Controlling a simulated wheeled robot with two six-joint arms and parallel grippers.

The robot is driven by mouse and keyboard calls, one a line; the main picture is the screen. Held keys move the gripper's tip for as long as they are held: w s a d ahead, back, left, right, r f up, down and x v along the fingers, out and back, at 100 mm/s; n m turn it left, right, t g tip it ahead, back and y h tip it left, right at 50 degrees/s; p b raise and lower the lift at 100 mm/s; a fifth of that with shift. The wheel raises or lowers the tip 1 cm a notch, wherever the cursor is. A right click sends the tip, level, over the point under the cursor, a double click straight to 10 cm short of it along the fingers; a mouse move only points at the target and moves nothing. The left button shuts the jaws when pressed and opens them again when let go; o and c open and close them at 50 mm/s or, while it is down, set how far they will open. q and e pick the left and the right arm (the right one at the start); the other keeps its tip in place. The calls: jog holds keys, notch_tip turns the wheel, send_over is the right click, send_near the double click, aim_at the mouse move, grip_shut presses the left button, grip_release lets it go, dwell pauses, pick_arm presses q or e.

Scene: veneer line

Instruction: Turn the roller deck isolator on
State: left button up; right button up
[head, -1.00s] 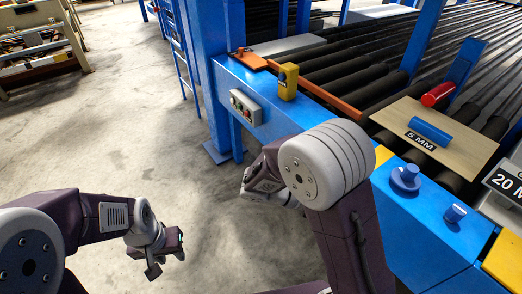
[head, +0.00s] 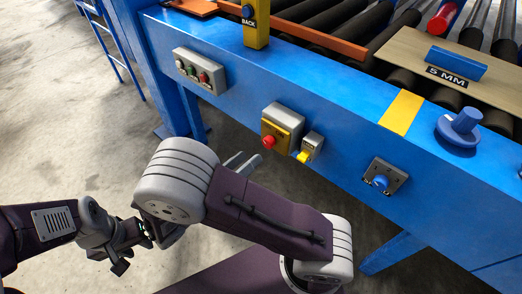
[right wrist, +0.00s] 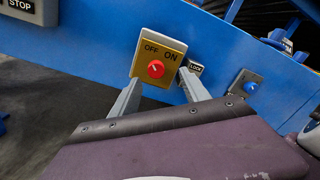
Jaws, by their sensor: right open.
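The isolator is a yellow plate (head: 283,122) with a red knob (head: 268,141) on the blue beam's front. In the right wrist view its plate (right wrist: 172,43) reads OFF at left and ON at right, above the red knob (right wrist: 155,69); which way the knob points is too small to tell surely. My right gripper (right wrist: 160,88) is open, its fingers on either side of and below the knob, not closed on it. In the head view its fingers (head: 240,161) show left of the isolator, partly behind my arm. My left gripper (head: 132,254) hangs low at left, empty, fingers apart.
A grey box labelled LOCK with a yellow part (head: 308,149) sits close right of the isolator. A blue knob (head: 381,182) is further right, a button panel (head: 200,72) left. A yellow BACK post (head: 256,25) and a 5 MM board (head: 450,62) are above.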

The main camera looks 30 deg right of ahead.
aim_at(266, 144)
jog(key=b+x, duration=0.1)
jog(key=x, duration=0.1)
jog(key=f+b+x, duration=0.1)
jog(key=b+x, duration=0.1)
jog(key=x, duration=0.1)
jog(key=b+x, duration=0.1)
jog(key=x, duration=0.2)
jog(key=shift+w+a+f, duration=0.15)
jog(key=shift+w+f, duration=0.05)
jog(key=shift+w+d+r, duration=0.1)
jog(key=shift+d, duration=0.2)
pick_arm(q)
notch_tip(266, 144, down, 5)
jog(key=shift+w+f, duration=0.1)
pick_arm(e)
jog(key=shift+t, duration=0.3)
jog(key=shift+c, duration=0.3)
grip_shut()
